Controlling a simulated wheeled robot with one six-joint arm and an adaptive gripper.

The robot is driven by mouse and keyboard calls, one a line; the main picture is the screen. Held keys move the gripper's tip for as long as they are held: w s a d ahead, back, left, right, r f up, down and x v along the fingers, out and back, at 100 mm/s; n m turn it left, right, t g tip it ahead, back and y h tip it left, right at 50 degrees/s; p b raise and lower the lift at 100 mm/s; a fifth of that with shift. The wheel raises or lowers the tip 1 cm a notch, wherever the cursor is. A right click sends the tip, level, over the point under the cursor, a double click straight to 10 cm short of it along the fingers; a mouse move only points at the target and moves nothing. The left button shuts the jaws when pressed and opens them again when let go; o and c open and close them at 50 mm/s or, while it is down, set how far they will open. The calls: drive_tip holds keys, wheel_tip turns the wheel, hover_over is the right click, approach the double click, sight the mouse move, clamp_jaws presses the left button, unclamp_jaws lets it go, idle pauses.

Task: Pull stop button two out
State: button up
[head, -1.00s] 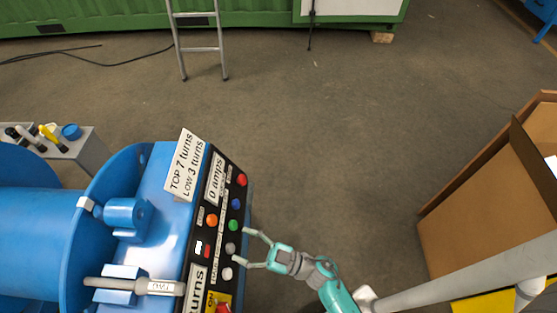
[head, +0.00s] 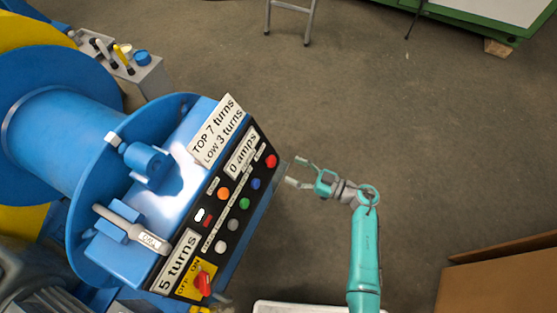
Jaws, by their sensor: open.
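The dark control panel (head: 238,172) sits on the blue machine, left of my gripper. A red button (head: 271,161) is at its upper right end, followed down the row by a blue button (head: 255,184), a green one (head: 244,204), a grey one (head: 233,225) and a white one (head: 220,246). A red switch (head: 203,284) is on a yellow plate at the lower end. The small labels are too blurred to tell which is stop button two. My gripper (head: 298,171) is open and empty, just right of the panel's edge near the red button, apart from it.
Signs on the panel read "0 amps" (head: 242,155) and "5 turns" (head: 175,262). A lever (head: 130,228) and a large blue drum (head: 75,130) lie left. A cardboard box (head: 500,280) stands at lower right. The floor beyond my gripper is clear.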

sight(274, 162)
drive_tip(key=x, duration=0.7)
drive_tip(key=shift+a, duration=0.25)
